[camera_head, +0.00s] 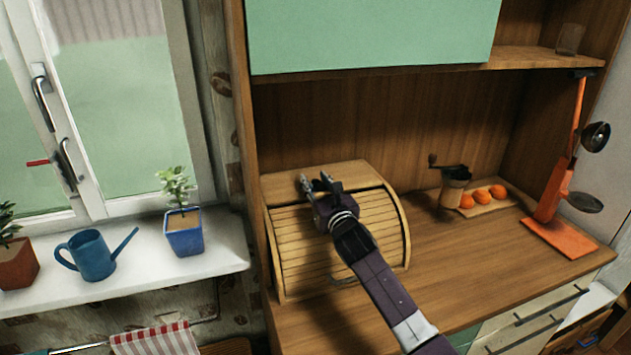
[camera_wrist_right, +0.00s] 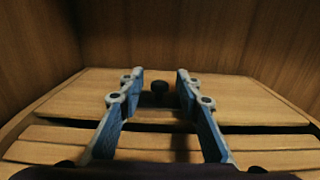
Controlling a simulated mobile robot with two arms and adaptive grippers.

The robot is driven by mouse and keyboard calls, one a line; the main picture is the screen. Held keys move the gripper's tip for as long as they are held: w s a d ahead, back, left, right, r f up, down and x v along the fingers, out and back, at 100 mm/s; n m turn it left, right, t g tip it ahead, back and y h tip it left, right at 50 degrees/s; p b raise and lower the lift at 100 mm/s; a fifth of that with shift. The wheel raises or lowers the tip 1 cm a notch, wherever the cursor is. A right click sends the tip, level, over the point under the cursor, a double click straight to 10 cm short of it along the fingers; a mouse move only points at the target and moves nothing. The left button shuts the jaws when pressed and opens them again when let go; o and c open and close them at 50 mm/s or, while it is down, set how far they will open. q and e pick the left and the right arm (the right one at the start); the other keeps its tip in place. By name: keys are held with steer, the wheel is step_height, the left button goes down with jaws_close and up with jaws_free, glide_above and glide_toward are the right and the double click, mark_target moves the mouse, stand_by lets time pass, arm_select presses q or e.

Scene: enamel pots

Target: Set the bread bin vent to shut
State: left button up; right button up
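The wooden bread bin (camera_head: 300,247) stands on the counter with its slatted roll front down. Its flat top (camera_wrist_right: 80,98) fills the middle of the right wrist view. A small dark round knob (camera_wrist_right: 160,87) shows there between my fingers, with a gap on each side; I take it to be the vent's knob. A dark gap runs across the top, in front of the knob. My right gripper (camera_head: 317,182) is over the bin's top, open, its fingers (camera_wrist_right: 160,80) pointing towards the back wall. The vent's setting cannot be read. My left gripper is not in view.
A coffee grinder (camera_head: 452,190) and a board with oranges (camera_head: 482,197) stand right of the bin. An orange stand (camera_head: 553,195) is at the far right. A blue pot (camera_head: 184,240) and watering can (camera_head: 92,256) are on the sill.

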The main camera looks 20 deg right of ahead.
steer(key=shift+w, duration=0.1)
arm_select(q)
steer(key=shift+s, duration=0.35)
arm_select(e)
jaws_close()
steer(key=shift+d, duration=0.1)
steer(key=d+p, duration=0.1)
steer(key=d, duration=0.3)
steer(key=shift+d, duration=0.25)
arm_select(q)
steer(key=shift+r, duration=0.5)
arm_select(e)
jaws_free()
steer(key=shift+d, duration=0.15)
